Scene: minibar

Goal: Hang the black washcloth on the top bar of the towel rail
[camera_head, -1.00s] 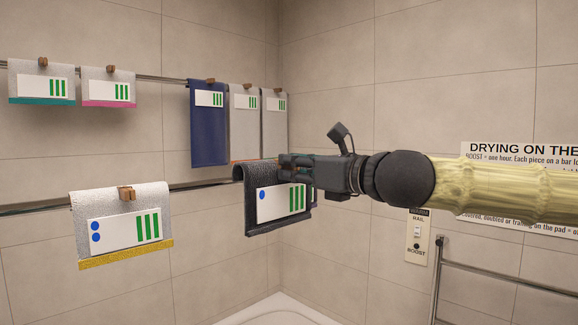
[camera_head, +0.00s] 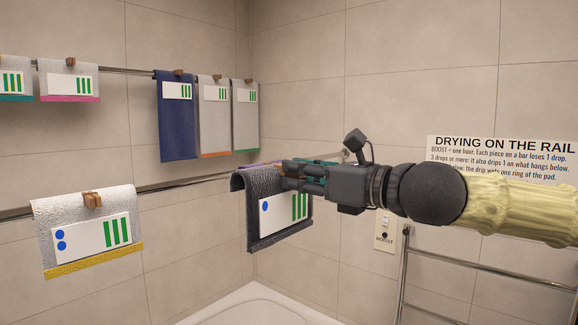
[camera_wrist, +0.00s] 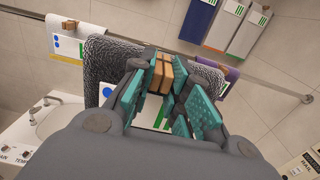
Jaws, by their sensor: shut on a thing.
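The black washcloth (camera_head: 262,188) hangs folded over, with a white card marked by one blue dot and green bars. My gripper (camera_head: 292,173) is shut at its top edge. In the wrist view a brown wooden clip (camera_wrist: 161,76) sits between the teal finger pads, with the dark cloth (camera_wrist: 108,62) beside it. The cloth overlaps the lower wall bar (camera_head: 190,186) in the head view; I cannot tell whether they touch. The chrome towel rail (camera_head: 490,269) stands at lower right, with its top bar clear where visible.
A white-grey cloth with a yellow edge (camera_head: 92,205) hangs on the lower wall bar. A purple cloth (camera_wrist: 229,73) is on that bar just behind my gripper. Several cloths, including a navy one (camera_head: 177,125), hang on the upper bar. A BOOST switch (camera_head: 385,228) is beside the rail.

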